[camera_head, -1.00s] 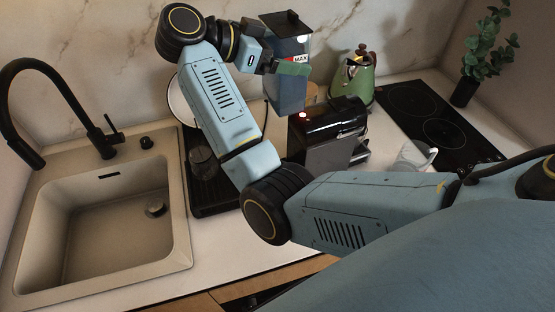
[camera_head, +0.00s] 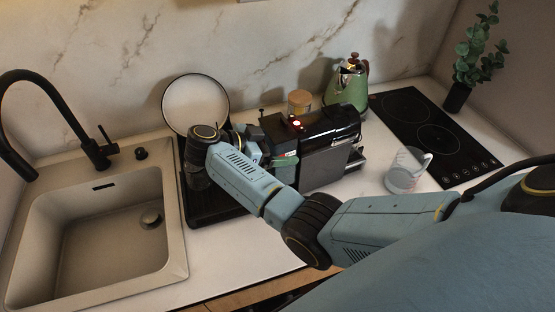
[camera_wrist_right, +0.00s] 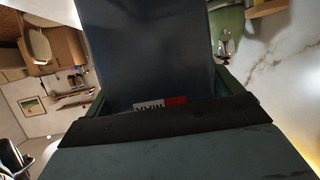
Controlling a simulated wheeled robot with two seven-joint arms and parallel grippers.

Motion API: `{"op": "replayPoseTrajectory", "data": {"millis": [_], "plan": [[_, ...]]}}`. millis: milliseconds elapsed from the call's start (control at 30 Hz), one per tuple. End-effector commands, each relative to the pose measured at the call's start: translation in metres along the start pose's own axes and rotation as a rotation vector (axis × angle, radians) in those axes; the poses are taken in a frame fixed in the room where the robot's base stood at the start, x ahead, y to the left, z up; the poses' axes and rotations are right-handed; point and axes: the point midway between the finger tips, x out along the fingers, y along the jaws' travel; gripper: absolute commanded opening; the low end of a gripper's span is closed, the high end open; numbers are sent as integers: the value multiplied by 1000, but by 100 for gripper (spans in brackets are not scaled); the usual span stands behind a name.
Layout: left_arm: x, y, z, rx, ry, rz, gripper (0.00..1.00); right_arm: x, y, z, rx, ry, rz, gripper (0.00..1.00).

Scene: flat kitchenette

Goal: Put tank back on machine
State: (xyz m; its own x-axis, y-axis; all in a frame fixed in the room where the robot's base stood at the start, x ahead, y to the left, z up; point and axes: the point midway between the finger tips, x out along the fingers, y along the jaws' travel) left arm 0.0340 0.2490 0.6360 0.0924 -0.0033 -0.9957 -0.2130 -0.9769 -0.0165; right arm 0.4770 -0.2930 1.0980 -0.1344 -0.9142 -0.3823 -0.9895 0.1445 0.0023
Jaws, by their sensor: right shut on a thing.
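The coffee machine (camera_head: 328,150), black with a grey side and a small red light, stands on the counter in the middle of the head view. The tank (camera_wrist_right: 155,55), dark blue and translucent with a MAX label, fills the middle of the right wrist view. My right gripper (camera_head: 286,158) is shut on the tank, its green fingers on either side. It holds the tank low at the left end of the machine. The arm and gripper partly hide the tank in the head view, so I cannot tell whether it is seated. My left gripper is not in view.
A black drying tray (camera_head: 205,211) with a white plate (camera_head: 196,103) behind it lies left of the machine, beside the sink (camera_head: 100,235). A green kettle (camera_head: 346,88) and a jar (camera_head: 299,102) stand behind. A clear measuring jug (camera_head: 405,172) and the cooktop (camera_head: 430,135) are right.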

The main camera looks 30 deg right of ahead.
Motion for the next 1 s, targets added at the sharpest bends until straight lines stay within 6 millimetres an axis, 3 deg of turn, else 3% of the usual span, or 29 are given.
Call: {"op": "replayPoseTrajectory", "data": {"millis": [167,467,900,933,1000], "plan": [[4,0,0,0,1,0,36,3,-2,9,6,2,-5,39],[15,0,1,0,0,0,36,17,-2,43,4,2,-2,39],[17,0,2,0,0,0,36,19,-2,48,5,0,-3,39],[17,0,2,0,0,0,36,20,-1,49,1,-1,-2,93],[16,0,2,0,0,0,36,20,-1,49,1,-1,-1,100]]}}
